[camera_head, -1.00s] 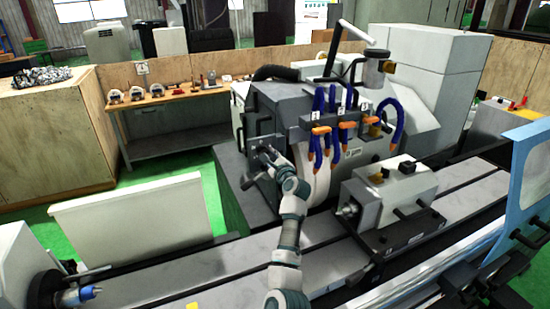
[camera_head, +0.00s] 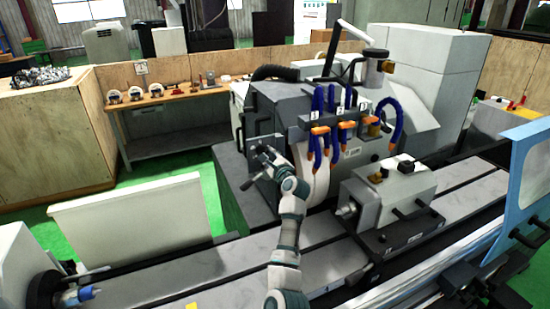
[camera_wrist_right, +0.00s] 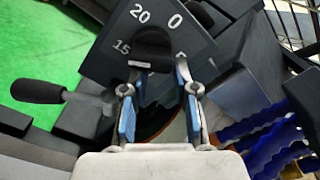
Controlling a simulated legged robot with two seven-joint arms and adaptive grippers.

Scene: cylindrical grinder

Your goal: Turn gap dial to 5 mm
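The gap dial is a black knob (camera_wrist_right: 153,48) on a dark plate (camera_wrist_right: 110,45) marked 20, 0 and 15 in the right wrist view. A white mark shows at its lower edge, towards the 15 side. My right gripper (camera_wrist_right: 158,72) has its two blue-padded fingers apart, with the tips at the near end of the knob, one towards each side. I cannot tell whether they touch it. In the head view, my right gripper (camera_head: 264,158) is at the front of the grey grinder housing (camera_head: 262,125), and the dial is too small to read there. My left gripper is not in view.
A black-handled lever (camera_wrist_right: 38,91) sticks out left of the gripper in the wrist view. Blue hoses (camera_wrist_right: 268,140) are at the lower right there. In the head view, the hoses with orange nozzles (camera_head: 316,130) and a grey workhead (camera_head: 392,190) stand right of my arm.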

